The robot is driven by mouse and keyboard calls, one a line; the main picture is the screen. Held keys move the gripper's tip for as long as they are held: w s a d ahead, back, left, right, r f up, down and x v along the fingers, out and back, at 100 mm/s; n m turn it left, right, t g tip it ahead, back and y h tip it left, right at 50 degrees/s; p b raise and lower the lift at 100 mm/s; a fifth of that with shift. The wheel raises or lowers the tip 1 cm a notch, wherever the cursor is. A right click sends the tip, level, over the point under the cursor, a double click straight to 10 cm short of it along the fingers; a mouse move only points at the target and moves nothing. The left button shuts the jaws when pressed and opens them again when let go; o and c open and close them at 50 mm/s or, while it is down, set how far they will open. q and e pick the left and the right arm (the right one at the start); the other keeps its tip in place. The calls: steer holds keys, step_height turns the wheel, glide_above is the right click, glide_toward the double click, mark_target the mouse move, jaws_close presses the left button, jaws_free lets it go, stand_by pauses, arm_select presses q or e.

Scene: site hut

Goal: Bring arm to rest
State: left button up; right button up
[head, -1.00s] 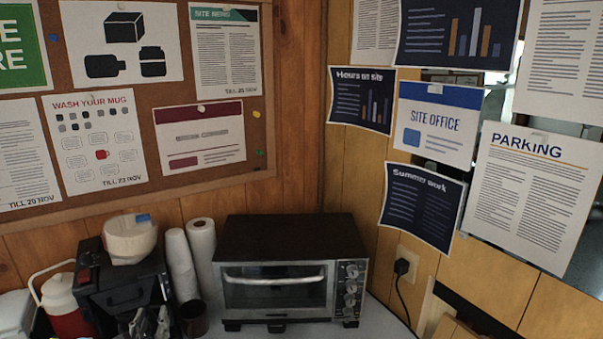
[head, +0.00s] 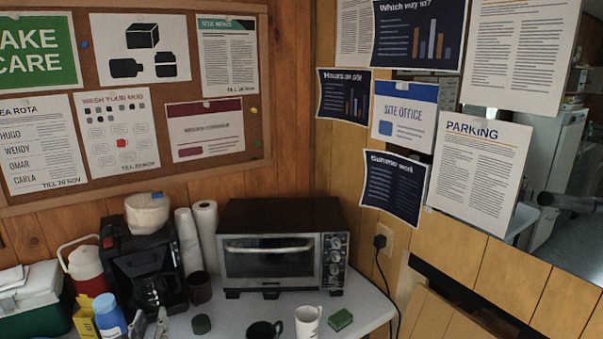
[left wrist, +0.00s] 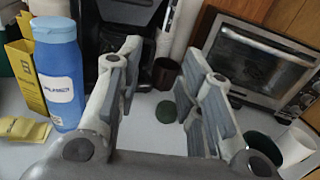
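My left gripper (head: 150,325) shows at the bottom edge of the head view, low in front of the coffee maker (head: 140,262). In the left wrist view its two grey fingers (left wrist: 165,85) stand apart, with nothing between them but bare counter and a view of things behind. A dark green round item (left wrist: 166,112) shows beyond the fingers, apart from them. My right gripper is in neither view.
Left of the gripper stand a blue bottle (head: 108,314) and a yellow box (head: 84,318). A toaster oven (head: 280,250) is at the back. A dark mug (head: 263,330), a white mug (head: 308,322) and a green sponge (head: 340,319) are at front right.

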arm_select(q)
steer(key=s+d+f+n+g, duration=0.2)
steer(key=s+f+n+g, duration=0.25)
steer(key=s+n, duration=0.5)
steer(key=s+d+f+n+g, duration=0.2)
steer(key=s+f+n+g, duration=0.2)
steer(key=s+f+n, duration=0.5)
steer(key=s+d+r+n+g+h, duration=0.1)
steer(key=s+d+n+g+h, duration=0.15)
steer(key=s+d+n, duration=0.45)
steer(key=s+d+r+n+g+h, duration=0.1)
steer(key=s+d+n+g+h, duration=0.15)
steer(key=s+n, duration=0.5)
step_height(320, 180, down, 30)
steer(key=s+m+g+y+b, duration=0.1)
steer(key=s+m+g+b, duration=0.1)
steer(key=s+b, duration=0.15)
steer(key=s+a+f+b, duration=0.1)
steer(key=s+f+b, duration=0.1)
steer(key=s+f, duration=0.6)
steer(key=s+a+f+g+b, duration=0.1)
steer(key=s+f+b, duration=0.1)
steer(key=s+f, duration=0.6)
step_height(320, 180, down, 5)
steer(key=shift+s+a+r+b, duration=0.1)
steer(key=shift+s+a+b, duration=0.15)
steer(key=shift+a+b, duration=0.1)
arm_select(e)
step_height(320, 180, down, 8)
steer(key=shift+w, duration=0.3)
